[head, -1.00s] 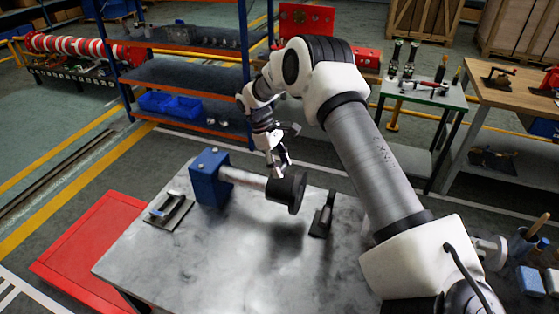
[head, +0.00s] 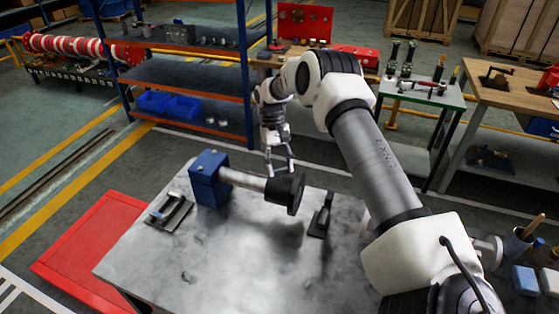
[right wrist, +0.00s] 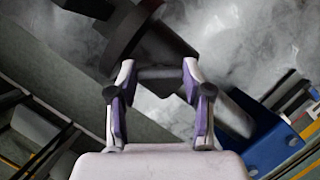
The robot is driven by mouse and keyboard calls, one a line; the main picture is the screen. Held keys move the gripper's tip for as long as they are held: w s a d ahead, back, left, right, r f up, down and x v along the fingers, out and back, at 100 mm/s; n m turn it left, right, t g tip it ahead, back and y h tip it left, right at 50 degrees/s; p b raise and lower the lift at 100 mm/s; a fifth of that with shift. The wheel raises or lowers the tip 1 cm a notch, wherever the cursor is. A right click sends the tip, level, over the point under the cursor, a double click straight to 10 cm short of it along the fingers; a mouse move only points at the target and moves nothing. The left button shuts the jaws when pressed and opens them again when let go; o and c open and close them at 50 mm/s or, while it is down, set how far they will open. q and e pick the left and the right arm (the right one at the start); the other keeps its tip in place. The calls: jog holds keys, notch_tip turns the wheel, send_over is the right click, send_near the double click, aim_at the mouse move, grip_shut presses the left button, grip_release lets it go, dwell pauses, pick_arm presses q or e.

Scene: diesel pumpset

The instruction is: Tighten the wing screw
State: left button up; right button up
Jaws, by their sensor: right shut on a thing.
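A blue block (head: 208,180) stands on the grey table and holds a light grey shaft (head: 242,180) that runs right to a dark round collar (head: 287,192). In the right wrist view the collar (right wrist: 122,35) is at the top and the blue block (right wrist: 268,142) is at lower right. My right gripper (head: 279,171) reaches down from above, just behind the collar end of the shaft. Its fingertips (right wrist: 160,74) are shut on a thin grey bar that I take as the wing screw (right wrist: 160,73), close to the collar. The screw's base and thread are hidden. My left gripper is not in view.
On the grey table (head: 225,255), a small plate with a handle (head: 170,211) lies at left and a dark upright bracket (head: 322,216) stands right of the collar. A blue-framed shelf (head: 185,75) stands behind. The table's front is clear.

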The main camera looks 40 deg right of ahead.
jog(key=shift+s+f, duration=0.1)
dwell(0.4)
jog(key=o, duration=1.2)
jog(key=shift+c, duration=0.2)
jog(key=v, duration=1.2)
